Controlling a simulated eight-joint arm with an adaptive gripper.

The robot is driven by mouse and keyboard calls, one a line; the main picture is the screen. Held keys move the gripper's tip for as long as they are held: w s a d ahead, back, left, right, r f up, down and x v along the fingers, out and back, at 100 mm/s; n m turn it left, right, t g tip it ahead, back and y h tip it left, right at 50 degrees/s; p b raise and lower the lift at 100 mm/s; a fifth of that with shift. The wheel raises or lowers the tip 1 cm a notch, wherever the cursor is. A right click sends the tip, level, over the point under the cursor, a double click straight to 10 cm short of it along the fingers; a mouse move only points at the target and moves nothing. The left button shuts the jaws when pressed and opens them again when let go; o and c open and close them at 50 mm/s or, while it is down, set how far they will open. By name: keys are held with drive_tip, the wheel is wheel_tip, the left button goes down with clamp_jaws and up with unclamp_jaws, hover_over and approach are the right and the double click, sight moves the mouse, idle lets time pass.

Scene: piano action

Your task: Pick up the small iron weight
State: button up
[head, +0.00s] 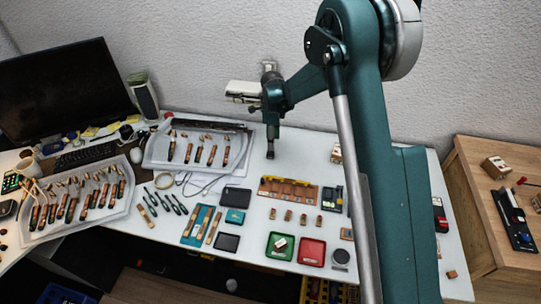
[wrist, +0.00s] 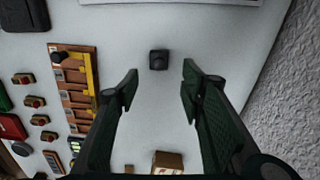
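A small dark block (wrist: 159,60), which looks like the iron weight, stands alone on the white table in the wrist view. My gripper (wrist: 160,86) is open and empty, with its two fingers to either side of the block's line and the block just beyond the fingertips. In the head view my gripper (head: 271,148) points down over the back of the table. There I cannot tell the weight apart from the dark fingers.
A wooden rack with a yellow strip (head: 288,190) lies in front of my gripper, with several small wooden blocks nearer. A small box (head: 336,153) stands to the right. The wall is close behind.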

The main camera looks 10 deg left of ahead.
sight(271, 152)
drive_tip(key=shift+f, duration=0.1)
drive_tip(key=shift+f, duration=1.2)
drive_tip(key=shift+f, duration=0.1)
drive_tip(key=shift+s+a+f+b, duration=0.1)
drive_tip(key=shift+f+b, duration=0.3)
drive_tip(key=shift+f, duration=2.15)
drive_tip(key=shift+c, duration=0.5)
drive_tip(key=c, duration=1)
